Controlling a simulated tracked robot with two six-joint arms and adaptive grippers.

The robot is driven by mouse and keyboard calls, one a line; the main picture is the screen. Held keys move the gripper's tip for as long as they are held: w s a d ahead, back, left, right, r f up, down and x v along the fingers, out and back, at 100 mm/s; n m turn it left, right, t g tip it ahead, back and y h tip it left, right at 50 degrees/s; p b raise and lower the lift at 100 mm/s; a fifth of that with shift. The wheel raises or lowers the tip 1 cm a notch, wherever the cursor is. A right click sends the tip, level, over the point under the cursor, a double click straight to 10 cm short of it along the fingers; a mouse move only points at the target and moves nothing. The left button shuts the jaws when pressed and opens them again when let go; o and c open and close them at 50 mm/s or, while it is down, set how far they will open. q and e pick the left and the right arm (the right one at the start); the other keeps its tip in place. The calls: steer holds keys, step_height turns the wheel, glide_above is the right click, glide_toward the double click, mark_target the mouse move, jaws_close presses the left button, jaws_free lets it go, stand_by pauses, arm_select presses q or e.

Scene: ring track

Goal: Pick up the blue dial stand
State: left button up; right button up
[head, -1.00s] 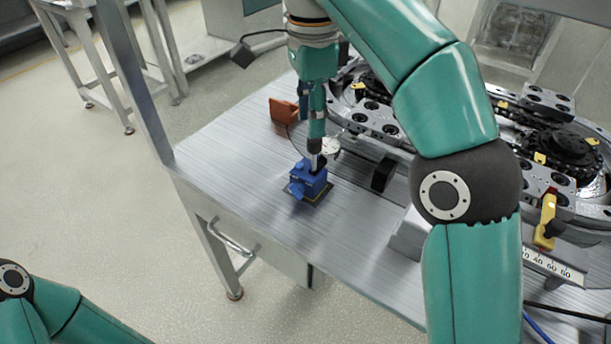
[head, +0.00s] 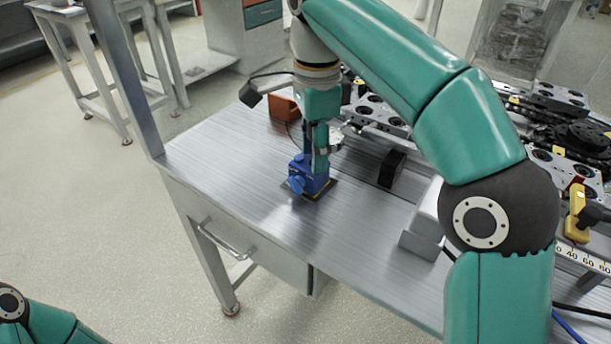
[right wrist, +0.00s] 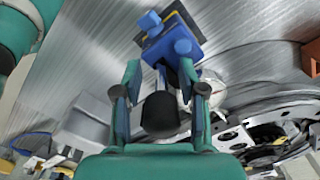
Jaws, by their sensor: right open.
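The blue dial stand (head: 299,184) stands upright on a dark, yellow-edged square patch near the left end of the metal bench. A pale round dial (head: 336,139) shows just behind it. My right gripper (head: 320,160) points down at the stand, its fingers overlapping the stand's upper part in the head view. In the right wrist view the stand (right wrist: 178,48) lies just beyond my open fingertips (right wrist: 160,72), with its dark post partly between the fingers. I cannot tell if the fingers touch it. My left gripper is out of view; only part of that arm shows.
The metal bench (head: 240,165) is clear left and front of the stand. An orange-brown block (head: 284,106) stands behind it. A black block (head: 391,169) and a grey block (head: 425,220) sit to the right. The ring track (head: 570,135) fills the right rear.

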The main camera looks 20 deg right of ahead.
jaws_close()
steer(key=shift+r, duration=0.15)
steer(key=shift+r, duration=0.1)
